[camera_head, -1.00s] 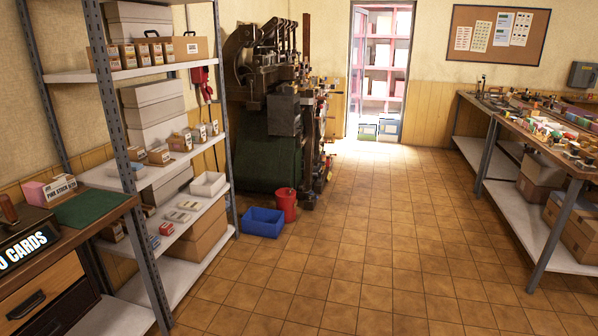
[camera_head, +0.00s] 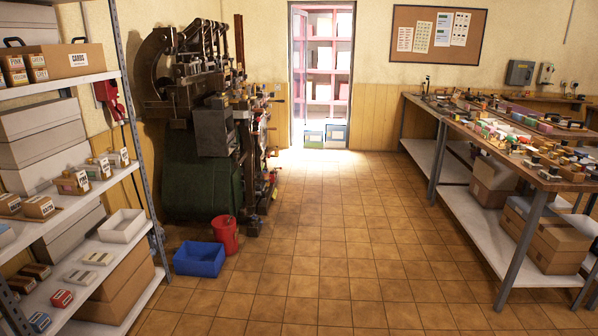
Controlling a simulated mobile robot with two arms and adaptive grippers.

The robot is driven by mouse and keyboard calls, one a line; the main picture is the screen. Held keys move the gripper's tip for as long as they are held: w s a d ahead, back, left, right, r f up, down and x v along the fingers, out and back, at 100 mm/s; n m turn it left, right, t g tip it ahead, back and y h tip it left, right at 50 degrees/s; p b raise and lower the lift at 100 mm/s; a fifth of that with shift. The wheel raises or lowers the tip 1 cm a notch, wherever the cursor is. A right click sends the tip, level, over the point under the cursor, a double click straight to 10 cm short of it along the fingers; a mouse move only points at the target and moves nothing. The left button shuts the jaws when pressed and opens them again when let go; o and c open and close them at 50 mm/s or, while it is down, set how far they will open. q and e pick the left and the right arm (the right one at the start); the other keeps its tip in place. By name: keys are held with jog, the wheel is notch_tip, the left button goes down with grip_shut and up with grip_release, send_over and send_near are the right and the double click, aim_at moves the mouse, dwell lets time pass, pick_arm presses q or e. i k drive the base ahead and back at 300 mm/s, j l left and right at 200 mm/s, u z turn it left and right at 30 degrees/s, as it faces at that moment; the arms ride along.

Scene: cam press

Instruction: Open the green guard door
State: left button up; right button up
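A large dark press machine (camera_head: 190,90) with a green lower body stands against the left back wall. A green panel (camera_head: 202,180) covers its lower front. I cannot tell from here whether this panel is the guard door, or whether it is open or shut. A grey box (camera_head: 215,132) sits on the machine's front above the green part. Neither of my grippers shows in the head view.
A blue bin (camera_head: 199,259) and a red bucket (camera_head: 225,235) stand on the floor before the machine. A metal shelf (camera_head: 137,165) with boxes is at left. A cluttered workbench (camera_head: 520,140) is at right. The tiled floor (camera_head: 340,240) between is clear, up to an open doorway (camera_head: 322,75).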

aim_at(237, 178)
jog(key=i+z, duration=0.15)
jog(key=i, duration=2.2)
